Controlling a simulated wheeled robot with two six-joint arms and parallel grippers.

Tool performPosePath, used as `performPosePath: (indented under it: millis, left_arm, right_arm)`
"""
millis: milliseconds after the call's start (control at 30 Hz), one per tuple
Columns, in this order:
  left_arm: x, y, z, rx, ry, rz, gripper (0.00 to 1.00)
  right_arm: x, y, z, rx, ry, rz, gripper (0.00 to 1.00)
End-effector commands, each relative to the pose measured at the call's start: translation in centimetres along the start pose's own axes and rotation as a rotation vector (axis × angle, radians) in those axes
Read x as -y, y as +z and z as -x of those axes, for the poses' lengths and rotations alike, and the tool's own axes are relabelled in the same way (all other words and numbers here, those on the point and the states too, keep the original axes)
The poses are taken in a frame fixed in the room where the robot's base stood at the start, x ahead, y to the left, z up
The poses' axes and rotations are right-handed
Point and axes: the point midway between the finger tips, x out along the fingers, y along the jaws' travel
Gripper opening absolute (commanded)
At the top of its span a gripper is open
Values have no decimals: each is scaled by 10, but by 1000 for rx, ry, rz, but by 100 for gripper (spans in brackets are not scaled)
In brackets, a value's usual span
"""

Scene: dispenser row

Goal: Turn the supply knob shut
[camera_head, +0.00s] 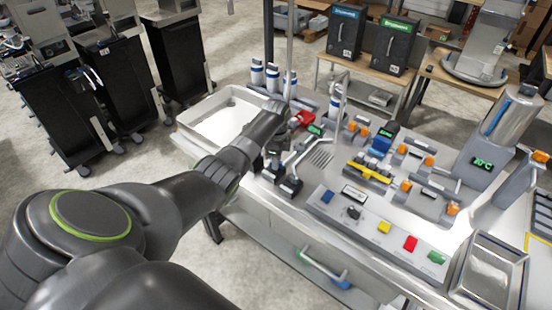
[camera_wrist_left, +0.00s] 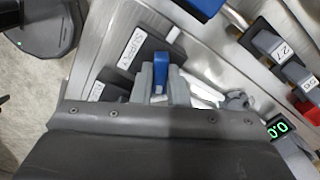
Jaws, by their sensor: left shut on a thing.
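The supply knob (camera_wrist_left: 161,66) shows in the left wrist view as a blue handle beside a dark plate with a small white label (camera_wrist_left: 130,46). The label seems to read SUPPLY. My left gripper (camera_wrist_left: 161,84) is shut on this blue knob, with a grey finger on each side of it. In the head view my left gripper (camera_head: 272,158) reaches down at the left part of the dispenser table. There the arm and gripper hide the knob. My right gripper is not in view.
Black levers (camera_head: 290,187) stand close in front. A button panel (camera_head: 365,222) and a metal tray (camera_head: 490,270) lie to the right.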

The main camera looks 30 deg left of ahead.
Motion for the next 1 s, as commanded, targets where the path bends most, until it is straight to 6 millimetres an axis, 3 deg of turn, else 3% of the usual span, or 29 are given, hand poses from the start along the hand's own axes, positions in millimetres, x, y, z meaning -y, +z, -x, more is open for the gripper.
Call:
performPosePath:
  millis: [500,1000]
  left_arm:
    - [1,-1,2,-3,-4,-390,0]
    - [1,-2,2,-3,-5,-498,0]
  right_arm:
    - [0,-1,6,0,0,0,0]
    - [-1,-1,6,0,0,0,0]
